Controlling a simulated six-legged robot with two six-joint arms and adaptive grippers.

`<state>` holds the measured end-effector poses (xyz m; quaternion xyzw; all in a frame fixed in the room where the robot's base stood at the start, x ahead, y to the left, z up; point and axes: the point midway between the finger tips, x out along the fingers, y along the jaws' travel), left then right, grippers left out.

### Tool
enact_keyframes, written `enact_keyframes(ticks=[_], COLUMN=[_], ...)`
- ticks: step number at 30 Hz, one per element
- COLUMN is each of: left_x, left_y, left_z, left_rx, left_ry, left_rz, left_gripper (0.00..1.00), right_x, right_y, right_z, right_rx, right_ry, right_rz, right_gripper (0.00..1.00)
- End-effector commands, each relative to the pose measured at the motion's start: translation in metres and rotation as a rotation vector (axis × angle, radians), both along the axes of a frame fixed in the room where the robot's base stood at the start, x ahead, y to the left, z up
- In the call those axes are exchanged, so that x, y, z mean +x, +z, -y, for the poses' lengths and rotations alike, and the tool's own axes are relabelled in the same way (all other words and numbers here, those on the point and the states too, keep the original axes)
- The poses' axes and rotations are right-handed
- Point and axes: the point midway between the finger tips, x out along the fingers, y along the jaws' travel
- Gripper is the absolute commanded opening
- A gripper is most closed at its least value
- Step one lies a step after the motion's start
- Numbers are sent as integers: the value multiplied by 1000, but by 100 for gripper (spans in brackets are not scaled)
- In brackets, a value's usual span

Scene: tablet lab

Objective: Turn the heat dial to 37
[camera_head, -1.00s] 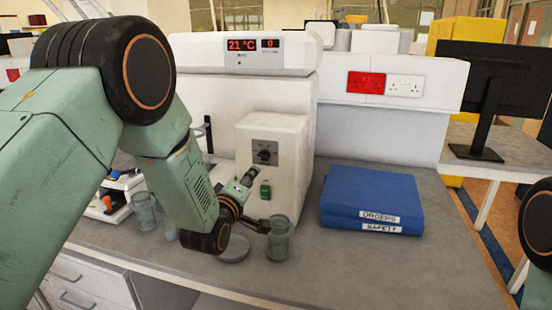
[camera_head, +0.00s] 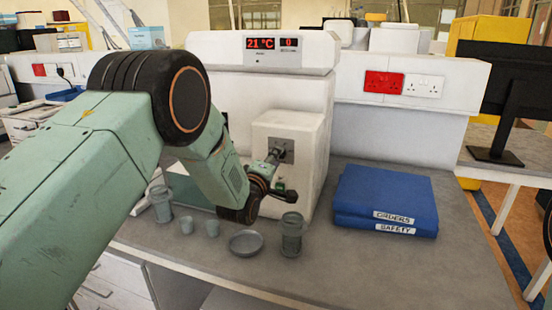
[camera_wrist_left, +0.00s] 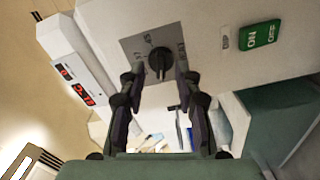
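The heat dial (camera_wrist_left: 159,62) is a dark knob on a grey plate, on the front of the white machine (camera_head: 312,125). In the head view the dial's plate (camera_head: 286,148) is partly covered by my left gripper (camera_head: 273,158). In the left wrist view my left gripper (camera_wrist_left: 160,74) is open, with one finger on each side of the dial and gaps between them and the knob. I cannot tell how deep the tips reach. The red display (camera_head: 261,43) reads 21 °C, with a 0 beside it. My right gripper is out of view.
A green ON/OFF switch (camera_wrist_left: 260,36) sits beside the dial plate. Below stand a glass jar (camera_head: 291,236), a shallow dish (camera_head: 246,243) and small beakers (camera_head: 212,228). Blue binders (camera_head: 386,196) lie to the right. The bench front right is clear.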

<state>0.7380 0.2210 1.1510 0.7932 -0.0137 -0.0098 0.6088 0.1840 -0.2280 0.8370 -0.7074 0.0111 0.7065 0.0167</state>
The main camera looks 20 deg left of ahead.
Motion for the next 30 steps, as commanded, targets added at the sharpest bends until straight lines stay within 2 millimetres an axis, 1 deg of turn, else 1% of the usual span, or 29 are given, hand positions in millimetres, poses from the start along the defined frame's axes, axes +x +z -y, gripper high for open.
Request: enact_keyframes(ticks=[2, 6, 14, 17, 26, 30], left_x=[6, 10, 11, 11, 11, 11], left_y=[0, 0, 0, 0, 0, 0], left_z=[1, 2, 2, 1, 1, 1], left_rx=[0, 0, 1, 1, 1, 1], left_ry=[-1, 0, 0, 0, 0, -1], left_rz=[2, 0, 0, 0, 0, 0], left_gripper=[33, 33, 33, 26, 1, 0], right_x=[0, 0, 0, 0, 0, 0], right_y=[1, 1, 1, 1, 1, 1], right_z=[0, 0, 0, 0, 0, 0], right_rx=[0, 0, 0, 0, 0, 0], right_ry=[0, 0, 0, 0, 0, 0], right_rz=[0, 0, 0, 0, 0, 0], right_gripper=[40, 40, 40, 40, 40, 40])
